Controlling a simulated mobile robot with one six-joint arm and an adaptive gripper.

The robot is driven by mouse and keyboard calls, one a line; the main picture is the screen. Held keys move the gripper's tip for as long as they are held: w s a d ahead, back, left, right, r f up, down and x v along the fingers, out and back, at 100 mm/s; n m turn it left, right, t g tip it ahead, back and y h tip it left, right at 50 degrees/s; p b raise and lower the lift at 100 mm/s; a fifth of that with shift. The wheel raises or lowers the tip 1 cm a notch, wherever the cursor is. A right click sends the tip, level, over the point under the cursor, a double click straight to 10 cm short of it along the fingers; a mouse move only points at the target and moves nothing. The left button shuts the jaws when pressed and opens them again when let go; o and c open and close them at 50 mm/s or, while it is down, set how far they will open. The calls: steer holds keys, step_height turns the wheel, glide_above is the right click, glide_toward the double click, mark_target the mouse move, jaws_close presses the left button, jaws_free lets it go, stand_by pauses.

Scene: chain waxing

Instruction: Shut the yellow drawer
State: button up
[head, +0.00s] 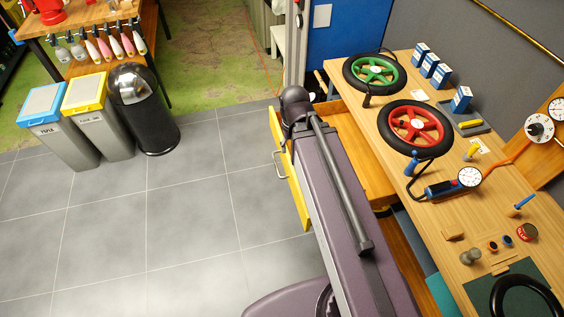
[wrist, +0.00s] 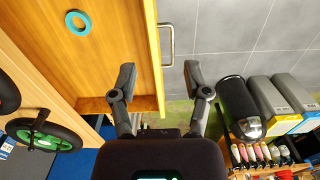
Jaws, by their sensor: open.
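The yellow drawer (head: 293,182) stands pulled out from the workbench, partly hidden behind my arm in the head view. Its front carries a metal handle (head: 279,165). In the wrist view, the drawer's yellow front (wrist: 154,50) runs down the middle, with the handle (wrist: 168,40) on its right side. A teal ring (wrist: 78,22) lies in the drawer. My gripper (wrist: 157,78) is open and empty. One finger shows over the inside of the drawer and the other over the floor outside, with the front's end between them. I cannot tell whether either touches it.
The workbench (head: 456,236) on the right holds a green wheel (head: 375,72), a red wheel (head: 416,126) and a gauged pump (head: 445,187). A blue-topped bin (head: 45,104), a yellow-topped bin (head: 86,92) and a black bin (head: 145,110) stand at the left. The tiled floor (head: 185,205) before the drawer is clear.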

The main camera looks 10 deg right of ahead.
steer(key=shift+f, duration=0.2)
steer(key=c, duration=0.7)
steer(key=shift+f+b, duration=0.4)
steer(key=shift+b, duration=0.2)
jaws_close()
step_height(320, 180, down, 3)
steer(key=b, duration=0.2)
steer(key=shift+r+b, duration=0.1)
steer(key=shift+b, duration=0.25)
steer(key=shift+s, duration=0.1)
